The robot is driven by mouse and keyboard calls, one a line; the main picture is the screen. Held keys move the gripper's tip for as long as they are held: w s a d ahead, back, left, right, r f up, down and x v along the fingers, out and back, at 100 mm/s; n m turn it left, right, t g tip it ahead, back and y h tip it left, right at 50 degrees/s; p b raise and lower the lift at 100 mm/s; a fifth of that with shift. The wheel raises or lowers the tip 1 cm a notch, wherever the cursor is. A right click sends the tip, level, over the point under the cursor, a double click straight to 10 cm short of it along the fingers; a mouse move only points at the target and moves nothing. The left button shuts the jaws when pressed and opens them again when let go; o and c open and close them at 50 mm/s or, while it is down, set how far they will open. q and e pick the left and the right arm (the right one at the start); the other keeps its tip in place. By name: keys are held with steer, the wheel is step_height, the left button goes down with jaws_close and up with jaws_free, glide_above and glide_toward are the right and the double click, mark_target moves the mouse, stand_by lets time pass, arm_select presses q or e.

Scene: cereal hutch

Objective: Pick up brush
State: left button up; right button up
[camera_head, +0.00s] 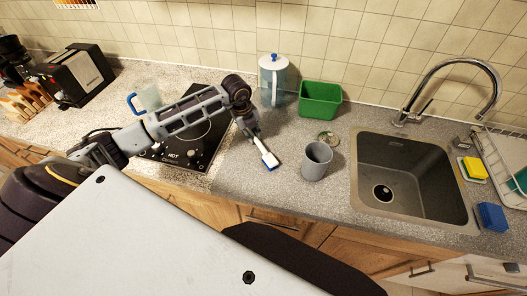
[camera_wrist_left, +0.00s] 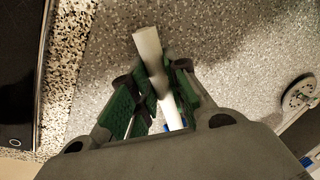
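The brush (camera_head: 266,154) has a pale handle and a white head with a blue edge. In the head view it slants down and right from my left gripper (camera_head: 251,130), over the grey counter in front of the blue pitcher. In the left wrist view the pale brush handle (camera_wrist_left: 149,47) runs between the green-padded fingers of my left gripper (camera_wrist_left: 160,82), which close on it from both sides. The fingers hide part of the handle. Whether the brush touches the counter is not clear. My right gripper is not in view.
A grey cup (camera_head: 316,161) stands right of the brush, with a small round item (camera_head: 328,138) behind it. The blue pitcher (camera_head: 273,80) and green tub (camera_head: 320,99) stand at the back. The black hob (camera_head: 188,139) is left, the sink (camera_head: 411,180) right.

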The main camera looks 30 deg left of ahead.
arm_select(q)
jaws_close()
steer(key=shift+r, duration=0.1)
step_height(320, 180, up, 10)
steer(key=b, duration=0.1)
steer(key=shift+b, duration=0.4)
steer(key=shift+w, duration=0.1)
stand_by(0.5)
